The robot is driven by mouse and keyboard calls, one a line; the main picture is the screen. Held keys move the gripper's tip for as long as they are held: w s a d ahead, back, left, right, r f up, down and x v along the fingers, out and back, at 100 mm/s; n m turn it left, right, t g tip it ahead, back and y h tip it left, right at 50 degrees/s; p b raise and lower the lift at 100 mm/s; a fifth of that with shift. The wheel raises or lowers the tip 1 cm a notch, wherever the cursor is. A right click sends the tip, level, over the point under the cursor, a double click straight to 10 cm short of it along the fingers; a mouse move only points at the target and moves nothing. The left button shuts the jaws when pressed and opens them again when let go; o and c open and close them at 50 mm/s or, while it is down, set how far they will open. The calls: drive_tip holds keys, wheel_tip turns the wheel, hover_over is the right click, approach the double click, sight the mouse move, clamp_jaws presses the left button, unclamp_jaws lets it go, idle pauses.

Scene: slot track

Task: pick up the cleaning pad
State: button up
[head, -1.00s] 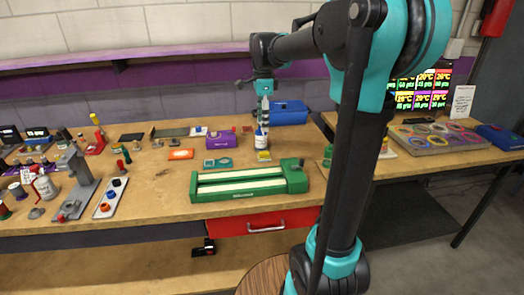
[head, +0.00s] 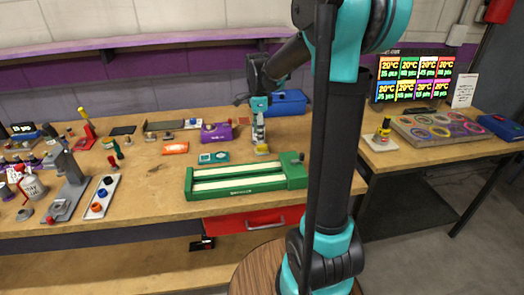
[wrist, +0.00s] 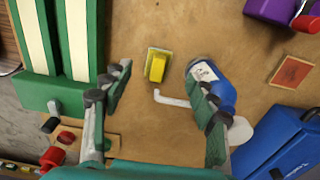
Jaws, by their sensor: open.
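The cleaning pad, which I take to be the small yellow block on a paler base (wrist: 158,65), lies on the wooden bench; it also shows in the head view (head: 262,150). My gripper (wrist: 160,88) is open, with one finger on each side of the picture and the pad ahead between them. In the head view my gripper (head: 259,132) points down just above and behind the pad. A blue bottle with a white label and bent white nozzle (wrist: 222,88) stands beside the right finger, partly hidden by it. I cannot tell whether they touch.
A green slotted track (head: 245,181) lies in front of the pad and shows left in the wrist view. A blue box (head: 289,103) and a purple box (head: 216,133) stand nearby. An orange-red square tile (wrist: 290,71) lies right of the bottle.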

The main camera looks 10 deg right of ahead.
sight(259, 146)
drive_tip(key=shift+f, duration=3.25)
drive_tip(key=shift+c, duration=0.5)
drive_tip(key=c, duration=1)
drive_tip(key=shift+r, duration=0.1)
